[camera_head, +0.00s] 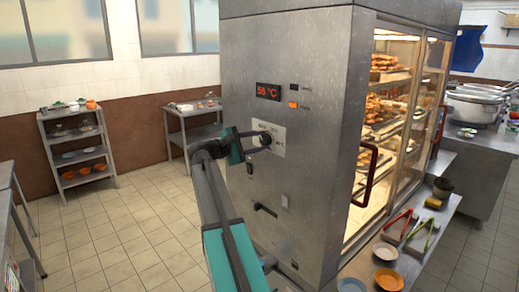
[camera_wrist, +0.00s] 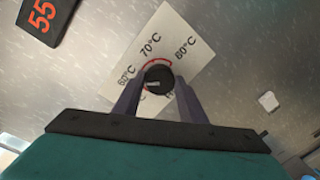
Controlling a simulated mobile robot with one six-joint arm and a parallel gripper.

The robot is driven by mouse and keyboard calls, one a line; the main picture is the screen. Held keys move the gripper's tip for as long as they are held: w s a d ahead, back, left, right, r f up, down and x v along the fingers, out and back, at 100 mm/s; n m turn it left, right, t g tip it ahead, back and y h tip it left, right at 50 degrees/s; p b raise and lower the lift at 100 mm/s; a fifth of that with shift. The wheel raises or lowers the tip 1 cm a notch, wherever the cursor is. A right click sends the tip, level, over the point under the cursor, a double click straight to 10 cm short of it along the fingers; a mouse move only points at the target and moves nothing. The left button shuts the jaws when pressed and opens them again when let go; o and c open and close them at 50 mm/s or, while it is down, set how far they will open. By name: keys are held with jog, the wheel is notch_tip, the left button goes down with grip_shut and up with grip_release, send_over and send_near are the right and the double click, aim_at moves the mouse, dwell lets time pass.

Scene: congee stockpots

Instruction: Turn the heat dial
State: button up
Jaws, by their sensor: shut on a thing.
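The heat dial is a round black knob (camera_wrist: 159,79) on a white plate (camera_wrist: 165,40) on the side of a steel warming cabinet (camera_head: 285,60). The plate carries a red arc and marks including 70°C and 80°C; the lower marks are partly hidden by my fingers. In the head view the plate (camera_head: 278,140) sits below a display (camera_head: 268,91) that reads about 55 °C in red; the display (camera_wrist: 43,15) also shows in the wrist view. My gripper (camera_wrist: 160,88) has its two fingers on either side of the knob, shut on it. It also reaches the plate in the head view (camera_head: 262,140).
Two small switches (camera_head: 293,104), the lower one orange, sit right of the display. A black handle (camera_head: 265,209) sticks out lower on the panel. Glass doors with a red-brown handle (camera_head: 369,176) are at right, above a counter with tongs (camera_head: 398,226) and bowls (camera_head: 388,280).

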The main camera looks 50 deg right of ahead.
jog(key=m+b, duration=0.4)
jog(key=shift+s+f+t, duration=0.1)
jog(key=shift+f+t, duration=0.2)
jog(key=shift+f, duration=0.05)
jog(key=m+b, duration=0.3)
jog(key=b, duration=0.1)
jog(key=shift+m+t, duration=0.3)
jog(key=shift+m, duration=0.1)
jog(key=m+b, duration=0.4)
jog(key=shift+s+t+b, duration=0.1)
jog(key=shift+t+b, duration=0.2)
jog(key=shift+b, duration=0.05)
jog(key=shift+m+b, duration=0.4)
jog(key=shift+m, duration=0.2)
jog(key=shift+r, duration=0.1)
jog(key=o, duration=1.1)
jog(key=shift+c, duration=0.2)
jog(key=shift+a+r, duration=0.1)
jog(key=shift+a, duration=0.05)
